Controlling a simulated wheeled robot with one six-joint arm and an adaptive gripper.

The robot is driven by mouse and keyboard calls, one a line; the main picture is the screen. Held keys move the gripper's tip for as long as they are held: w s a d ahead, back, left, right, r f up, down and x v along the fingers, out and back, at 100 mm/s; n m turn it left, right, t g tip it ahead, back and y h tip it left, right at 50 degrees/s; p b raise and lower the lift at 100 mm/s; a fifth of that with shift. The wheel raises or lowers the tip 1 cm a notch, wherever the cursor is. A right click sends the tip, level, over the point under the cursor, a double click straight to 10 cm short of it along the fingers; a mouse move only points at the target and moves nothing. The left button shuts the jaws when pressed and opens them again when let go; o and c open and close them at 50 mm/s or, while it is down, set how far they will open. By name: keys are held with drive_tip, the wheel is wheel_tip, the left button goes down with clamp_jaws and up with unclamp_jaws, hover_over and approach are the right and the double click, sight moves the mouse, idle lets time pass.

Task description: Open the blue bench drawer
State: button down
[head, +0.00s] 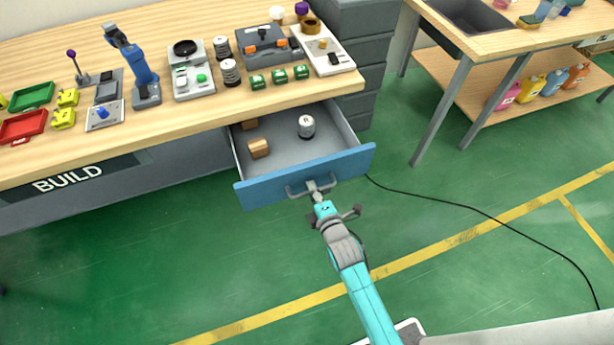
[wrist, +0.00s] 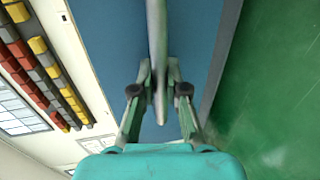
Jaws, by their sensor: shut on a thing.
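The blue bench drawer (head: 262,190) is pulled out from under the wooden bench in the head view, with its grey inside showing. Its blue front also fills the middle of the wrist view (wrist: 105,50). A grey bar handle (head: 297,193) is fixed on the front; in the wrist view the bar (wrist: 157,45) runs down between the fingers. My gripper (head: 316,192) is at the handle, and its two fingers (wrist: 159,85) are shut on the bar from both sides. In the drawer are a white and dark cylinder (head: 306,127) and two brown blocks, one (head: 259,149) near the front.
The bench top (head: 215,110) above holds trays, a blue device, spools and green blocks. A second table (head: 490,45) with bottles on its lower shelf stands at the right. A black cable (head: 480,212) lies on the green floor, which is otherwise clear in front of the drawer.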

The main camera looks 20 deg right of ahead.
drive_tip(key=shift+f+v, duration=0.25)
drive_tip(key=shift+v, duration=0.85)
drive_tip(key=c, duration=1.2)
unclamp_jaws()
drive_tip(key=v, duration=1.2)
